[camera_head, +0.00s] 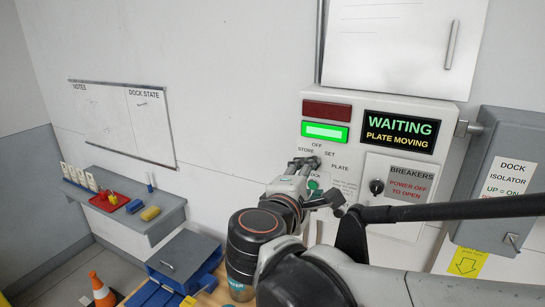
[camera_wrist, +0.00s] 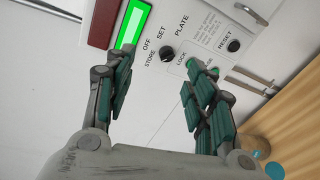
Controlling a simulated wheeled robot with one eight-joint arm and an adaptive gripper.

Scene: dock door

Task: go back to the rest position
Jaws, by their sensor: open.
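My gripper (camera_head: 304,166) is in front of the control panel (camera_head: 308,106) in the head view, near its lower left part. In the wrist view my gripper (camera_wrist: 161,78) is open, with its two fingers well apart and nothing between them. A black selector knob (camera_wrist: 167,53) marked OFF, SET and STORE lies beyond the fingertips. A RESET knob (camera_wrist: 234,45) sits to its right. A green button by the right fingertip is partly hidden. In the head view my arm and gripper hide the panel's lower part.
The panel display (camera_head: 400,131) reads WAITING, PLATE MOVING, and a green lamp (camera_head: 325,131) is lit. A breaker door (camera_head: 408,180) and the dock isolator box (camera_head: 510,165) are on the right. A shelf (camera_head: 165,215), blue bin (camera_head: 185,258) and orange cone (camera_head: 101,288) are at left.

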